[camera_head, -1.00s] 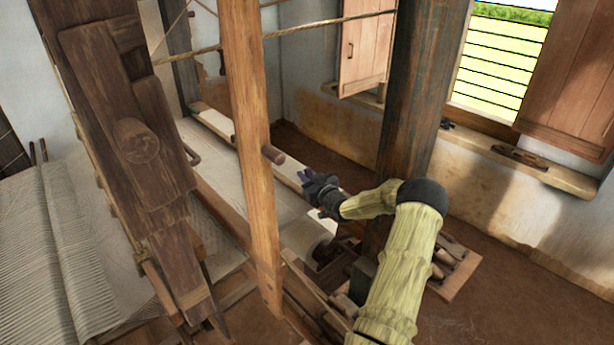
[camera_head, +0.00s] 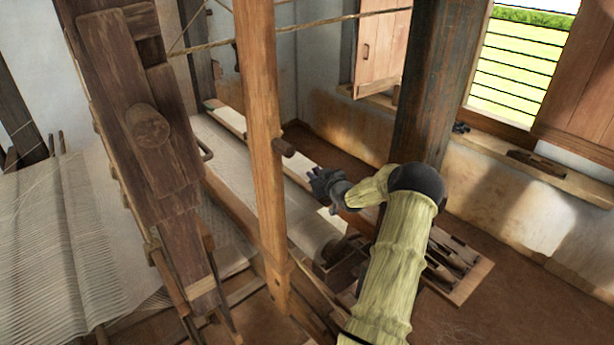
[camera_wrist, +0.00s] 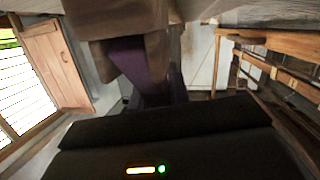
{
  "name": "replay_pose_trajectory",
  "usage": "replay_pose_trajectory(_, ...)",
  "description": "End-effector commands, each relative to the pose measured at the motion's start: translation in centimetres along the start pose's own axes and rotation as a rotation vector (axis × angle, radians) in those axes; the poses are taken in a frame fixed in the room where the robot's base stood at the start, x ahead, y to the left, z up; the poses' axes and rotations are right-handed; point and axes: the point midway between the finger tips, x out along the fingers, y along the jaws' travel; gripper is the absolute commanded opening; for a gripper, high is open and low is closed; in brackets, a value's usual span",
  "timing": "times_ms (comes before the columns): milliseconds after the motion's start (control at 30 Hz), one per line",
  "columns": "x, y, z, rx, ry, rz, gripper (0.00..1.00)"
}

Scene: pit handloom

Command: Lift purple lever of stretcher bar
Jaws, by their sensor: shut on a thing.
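My gripper (camera_head: 328,188) is dark and reaches over the inner side of the loom, just right of the upright post, above the white cloth. In the wrist view, the purple lever (camera_wrist: 130,62) runs down from a brown wooden piece (camera_wrist: 125,22) toward my dark gripper (camera_wrist: 158,97). My gripper is shut on the purple lever. Its grip point is mostly hidden behind the gripper's dark body. The lever cannot be made out clearly in the head view. The cloth (camera_head: 240,160) of the loom lies below and beyond the gripper.
A light wooden post (camera_head: 262,130) with a peg (camera_head: 284,147) stands left of my gripper. A thick dark pillar (camera_head: 433,90) stands behind my arm. A wooden tray (camera_head: 468,275) lies on the floor at right. Ropes (camera_head: 310,25) cross above. Open floor lies at lower right.

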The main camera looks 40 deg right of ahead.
Motion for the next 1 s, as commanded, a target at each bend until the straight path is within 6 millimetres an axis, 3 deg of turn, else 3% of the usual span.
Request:
replay_pose_trajectory(367, -0.3, 0.7, 0.1, 0.000, -0.008, 0.010, 0.00)
replay_pose_trajectory(400, -0.3, 0.7, 0.1, 0.000, -0.008, 0.010, 0.26)
replay_pose_trajectory(500, -0.2, 0.6, 0.1, 0.000, -0.008, 0.010, 0.40)
replay_pose_trajectory(833, -0.4, 0.5, 0.1, 0.000, -0.007, 0.008, 0.40)
replay_pose_trajectory(1000, -1.8, 0.6, 0.2, -0.001, -0.008, 0.008, 0.40)
